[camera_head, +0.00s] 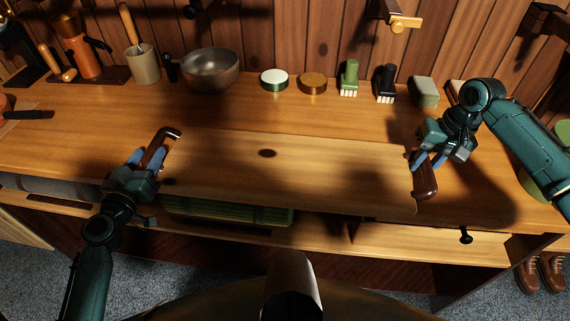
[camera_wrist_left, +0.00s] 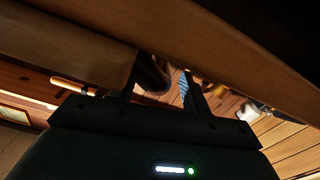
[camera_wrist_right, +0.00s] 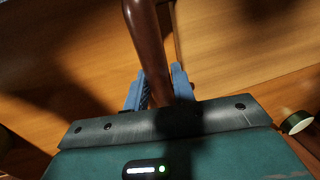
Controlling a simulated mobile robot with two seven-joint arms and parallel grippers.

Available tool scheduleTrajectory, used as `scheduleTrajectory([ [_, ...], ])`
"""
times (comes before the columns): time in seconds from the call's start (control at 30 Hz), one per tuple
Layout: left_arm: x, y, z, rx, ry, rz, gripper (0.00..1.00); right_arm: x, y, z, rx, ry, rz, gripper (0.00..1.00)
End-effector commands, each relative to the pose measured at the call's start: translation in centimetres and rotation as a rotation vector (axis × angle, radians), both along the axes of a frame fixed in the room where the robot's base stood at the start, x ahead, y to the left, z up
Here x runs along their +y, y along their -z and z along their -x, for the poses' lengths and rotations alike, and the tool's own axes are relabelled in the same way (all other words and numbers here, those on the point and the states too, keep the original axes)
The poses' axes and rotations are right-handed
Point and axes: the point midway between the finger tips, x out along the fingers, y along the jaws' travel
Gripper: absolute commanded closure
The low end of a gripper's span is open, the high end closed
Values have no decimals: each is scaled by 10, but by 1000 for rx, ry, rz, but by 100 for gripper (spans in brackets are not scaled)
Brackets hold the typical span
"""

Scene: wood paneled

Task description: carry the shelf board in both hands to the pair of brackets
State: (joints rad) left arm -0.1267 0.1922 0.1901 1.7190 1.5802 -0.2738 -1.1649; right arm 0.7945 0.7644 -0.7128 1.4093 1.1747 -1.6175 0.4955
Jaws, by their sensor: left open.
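The shelf board (camera_head: 330,170) lies flat along the front of the wooden bench, with a dark brown handle at each end. My left gripper (camera_head: 146,158) is open at the left handle (camera_head: 165,140); its wrist view is dark. My right gripper (camera_head: 429,161) is at the right handle (camera_head: 427,187). In the right wrist view the handle (camera_wrist_right: 146,35) runs between the blue fingertips (camera_wrist_right: 158,90); whether they press on it is unclear. On the back wall are a bracket-like fitting with a light wooden piece (camera_head: 400,20) and a dark one (camera_head: 545,10); I cannot tell which form the pair.
Along the wall stand a grey bowl (camera_head: 210,69), a utensil pot (camera_head: 143,65), an orange grinder (camera_head: 85,50), two round tins (camera_head: 274,80) (camera_head: 312,83), brushes (camera_head: 348,78) (camera_head: 385,84) and a grey block (camera_head: 424,92). Bench behind the board is mostly clear. A drawer knob (camera_head: 466,236) sticks out in front.

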Motion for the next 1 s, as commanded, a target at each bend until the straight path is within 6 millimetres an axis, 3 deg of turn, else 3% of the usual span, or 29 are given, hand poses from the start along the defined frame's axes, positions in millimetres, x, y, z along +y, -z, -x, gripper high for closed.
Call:
scheduleTrajectory([
  [0.17,0,0,0,0,0,0,53,0,0,0,0,0,0,75],
  [0.47,0,0,0,0,1,1,78,0,0,0,0,1,0,100],
  [0.73,0,0,1,0,0,1,100,-1,-1,0,0,1,1,100],
  [1.0,0,0,1,0,0,1,100,-1,-1,0,1,2,1,100],
])
